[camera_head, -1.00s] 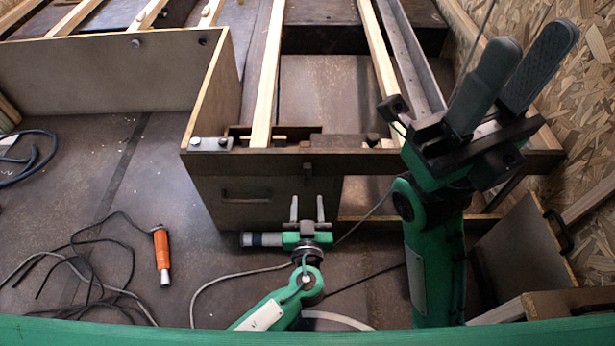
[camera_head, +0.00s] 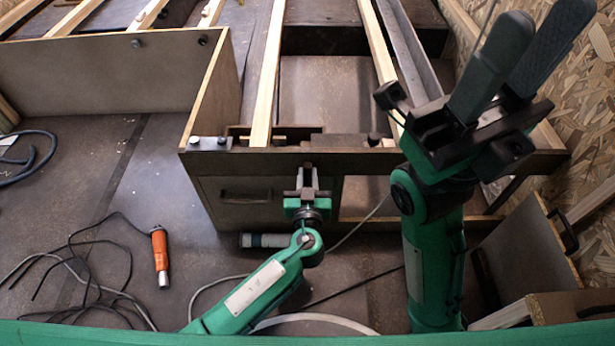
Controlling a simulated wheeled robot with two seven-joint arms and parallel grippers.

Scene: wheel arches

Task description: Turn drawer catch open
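The drawer (camera_head: 228,211) has a brown front with a dark handle (camera_head: 246,196), below a brown crossbar. The drawer catch (camera_head: 308,166) is a small dark piece at the lower edge of the crossbar, above the right part of the drawer front. My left gripper (camera_head: 307,181) is at the catch, its two grey fingers close together on either side of it. They appear shut on it, though the contact is small and partly hidden. My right gripper (camera_head: 518,62) is raised at the right, its dark fingers apart and empty.
A dark cylinder (camera_head: 265,240) lies below the drawer. An orange-handled tool (camera_head: 160,255) and black cables (camera_head: 92,270) lie on the floor at left. A chipboard wall (camera_head: 590,120) bounds the right side.

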